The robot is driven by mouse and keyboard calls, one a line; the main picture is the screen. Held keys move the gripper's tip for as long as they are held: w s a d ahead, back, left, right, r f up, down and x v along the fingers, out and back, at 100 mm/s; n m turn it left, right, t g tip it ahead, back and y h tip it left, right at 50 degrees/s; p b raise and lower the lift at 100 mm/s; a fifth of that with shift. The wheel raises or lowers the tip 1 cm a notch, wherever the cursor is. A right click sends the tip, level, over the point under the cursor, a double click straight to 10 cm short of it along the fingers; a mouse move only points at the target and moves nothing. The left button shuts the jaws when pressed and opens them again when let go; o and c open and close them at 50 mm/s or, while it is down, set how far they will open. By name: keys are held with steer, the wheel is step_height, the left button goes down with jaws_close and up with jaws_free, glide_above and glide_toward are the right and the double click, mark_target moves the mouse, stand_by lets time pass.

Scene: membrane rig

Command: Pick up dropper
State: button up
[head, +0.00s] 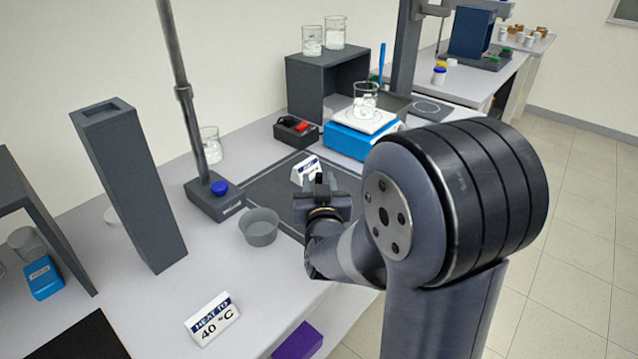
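I cannot make out a dropper for sure. A thin blue upright stick (382,62) stands behind the blue scale near the back shelf; it is too small to tell whether it is the dropper. My gripper (322,184) is over the dark mat, in front of a small white sign, seen from behind. Its fingertips are small and partly hidden by its own body, so its opening does not show. No held object is visible. The arm's large joint covers part of the bench on the right.
A grey bowl (259,227) sits left of my gripper. A stand with a tall rod (215,200) and a grey tower (135,190) rise at left. A blue scale (350,143) bears a beaker (365,100). A "HEAT TO 40 °C" sign (213,318) stands in front.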

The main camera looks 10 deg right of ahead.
steer(key=c, duration=0.6)
steer(key=shift+r, duration=0.15)
step_height(320, 180, up, 10)
steer(key=shift+f+p, duration=0.1)
steer(key=shift+p, duration=0.4)
